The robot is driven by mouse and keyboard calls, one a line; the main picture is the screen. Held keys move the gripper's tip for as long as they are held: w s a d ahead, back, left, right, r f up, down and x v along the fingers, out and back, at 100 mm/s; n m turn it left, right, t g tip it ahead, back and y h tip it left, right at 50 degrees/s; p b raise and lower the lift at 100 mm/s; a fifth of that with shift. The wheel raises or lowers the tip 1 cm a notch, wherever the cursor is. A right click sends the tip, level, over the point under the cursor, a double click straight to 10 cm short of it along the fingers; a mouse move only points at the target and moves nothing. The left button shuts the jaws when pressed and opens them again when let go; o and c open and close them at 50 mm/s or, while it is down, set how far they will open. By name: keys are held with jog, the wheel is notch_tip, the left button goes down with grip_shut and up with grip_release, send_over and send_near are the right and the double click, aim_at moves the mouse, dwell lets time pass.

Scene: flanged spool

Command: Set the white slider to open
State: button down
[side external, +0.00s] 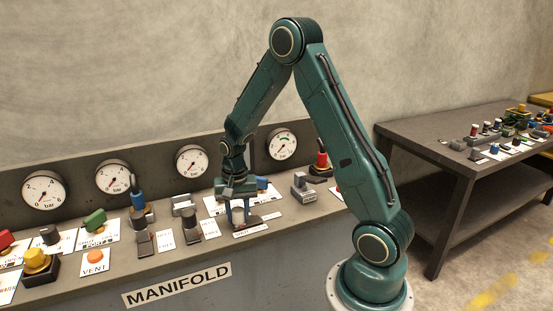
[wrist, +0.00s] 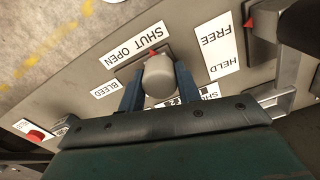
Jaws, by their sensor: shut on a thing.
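The white slider (wrist: 158,75) shows in the wrist view as a pale, rounded knob on the grey panel. A white label (wrist: 133,47) reading SHUT OPEN lies beside it, upside down in this view. A small red pointer (wrist: 153,53) at the knob's edge sits by the SHUT end of the label. My gripper (wrist: 159,85) has its two blue fingers shut on the knob, one on each side.
A FREE/HELD label (wrist: 222,42) and another control with a red pointer (wrist: 249,23) are close by. A BLEED label (wrist: 104,83) lies on the other side. Several levers and knobs crowd the panel (side external: 190,255), with gauges (side external: 192,162) behind.

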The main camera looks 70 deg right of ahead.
jog(key=shift+s+d, duration=1.75)
jog(key=shift+d, duration=0.1)
jog(key=c, duration=1)
grip_release()
jog(key=shift+a+r, duration=0.1)
jog(key=shift+r, duration=0.1)
jog(key=shift+r, duration=0.55)
notch_tip(320, 180, up, 12)
jog(key=shift+r, duration=0.2)
